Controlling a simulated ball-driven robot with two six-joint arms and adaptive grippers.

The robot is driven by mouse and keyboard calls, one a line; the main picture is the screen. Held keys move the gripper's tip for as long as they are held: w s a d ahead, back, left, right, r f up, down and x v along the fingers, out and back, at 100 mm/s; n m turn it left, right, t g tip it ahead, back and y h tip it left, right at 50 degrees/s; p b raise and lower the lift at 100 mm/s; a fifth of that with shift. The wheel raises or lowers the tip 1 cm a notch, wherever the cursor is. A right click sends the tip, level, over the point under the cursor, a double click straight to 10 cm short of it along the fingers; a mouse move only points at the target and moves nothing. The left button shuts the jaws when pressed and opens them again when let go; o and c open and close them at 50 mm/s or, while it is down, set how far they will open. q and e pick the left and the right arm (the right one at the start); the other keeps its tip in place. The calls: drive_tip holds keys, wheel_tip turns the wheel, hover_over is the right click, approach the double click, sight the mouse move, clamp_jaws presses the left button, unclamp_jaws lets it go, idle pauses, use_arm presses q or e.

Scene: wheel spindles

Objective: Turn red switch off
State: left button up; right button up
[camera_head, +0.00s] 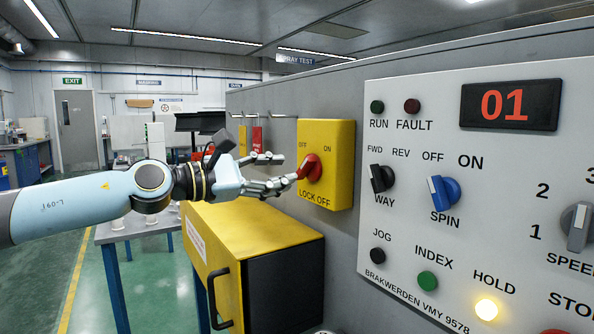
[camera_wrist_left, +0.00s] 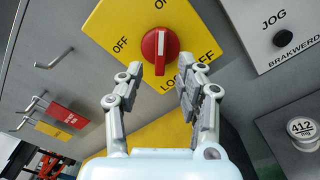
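The red switch (camera_head: 313,168) is a round knob with a raised bar on a yellow box (camera_head: 341,183) marked OFF, ON and LOCK OFF. In the left wrist view the red switch (camera_wrist_left: 160,52) has its white-marked bar pointing toward ON. My left gripper (camera_head: 289,169) is open and empty, just in front of the switch. In the left wrist view my left gripper (camera_wrist_left: 160,70) has one finger on each side of the bar's lower end. I cannot tell whether a fingertip touches it. My right gripper is not in view.
A grey control panel (camera_head: 400,225) with lamps, knobs and a red 01 display (camera_head: 510,105) stands to the right. A yellow cabinet with a black handle (camera_head: 220,300) is below the arm. Hooks with a red tag (camera_head: 257,139) project from the wall left of the box.

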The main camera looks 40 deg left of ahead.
sight(301, 169)
use_arm(q)
drive_tip(key=shift+w+d+r+p, duration=0.15)
drive_tip(key=shift+w+d+p, duration=0.15)
drive_tip(key=shift+w, duration=0.1)
drive_tip(key=shift+w+d+r+p, duration=0.15)
drive_tip(key=shift+w+p, duration=0.1)
drive_tip(key=shift+w, duration=0.15)
drive_tip(key=shift+f+x, duration=0.25)
drive_tip(key=shift+x, duration=1.1)
clamp_jaws()
